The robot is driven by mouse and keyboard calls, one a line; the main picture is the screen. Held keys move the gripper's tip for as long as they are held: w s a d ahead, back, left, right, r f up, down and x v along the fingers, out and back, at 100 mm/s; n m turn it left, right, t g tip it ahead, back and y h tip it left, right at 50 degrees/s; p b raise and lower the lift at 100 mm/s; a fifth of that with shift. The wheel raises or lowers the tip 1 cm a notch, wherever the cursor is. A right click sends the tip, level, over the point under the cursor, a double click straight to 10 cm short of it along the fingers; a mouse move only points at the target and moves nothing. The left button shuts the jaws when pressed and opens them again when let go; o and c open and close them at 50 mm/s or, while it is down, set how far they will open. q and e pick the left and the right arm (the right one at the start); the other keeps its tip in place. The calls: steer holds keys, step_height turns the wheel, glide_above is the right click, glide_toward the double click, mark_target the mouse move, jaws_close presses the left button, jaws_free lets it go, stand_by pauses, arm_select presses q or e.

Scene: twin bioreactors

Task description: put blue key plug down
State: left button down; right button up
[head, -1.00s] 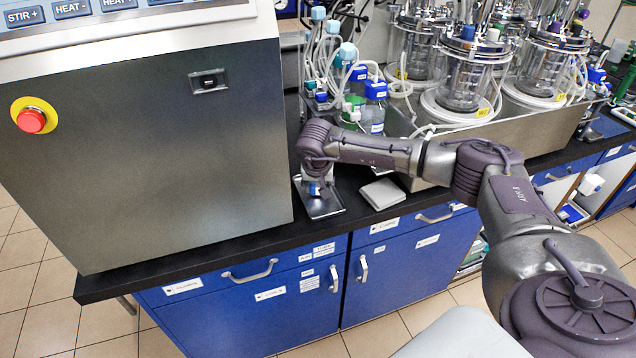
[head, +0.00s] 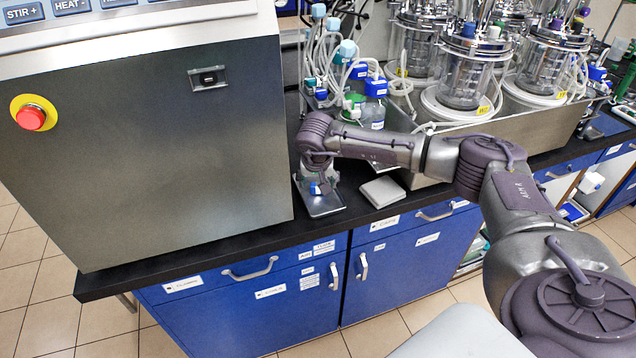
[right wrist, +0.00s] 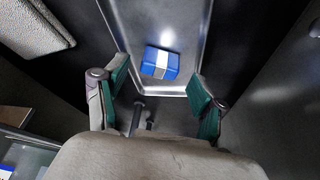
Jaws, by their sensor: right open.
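The blue key plug (right wrist: 160,63) is a small blue block with a white-grey band. The plug lies beyond and between the fingertips, with visible gaps on both sides. My left gripper is in neither view.
A large steel control cabinet (head: 160,150) stands close on the left. A flat grey pad (head: 383,192) lies right of the tray on the black bench top. Bottles with tubing (head: 350,75) and glass bioreactor vessels (head: 465,75) stand behind my right arm.

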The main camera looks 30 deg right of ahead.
steer(key=b+v, duration=0.1)
steer(key=v, duration=1)
steer(key=shift+b, duration=0.4)
steer(key=shift+s+f, duration=0.1)
steer(key=shift+s, duration=0.05)
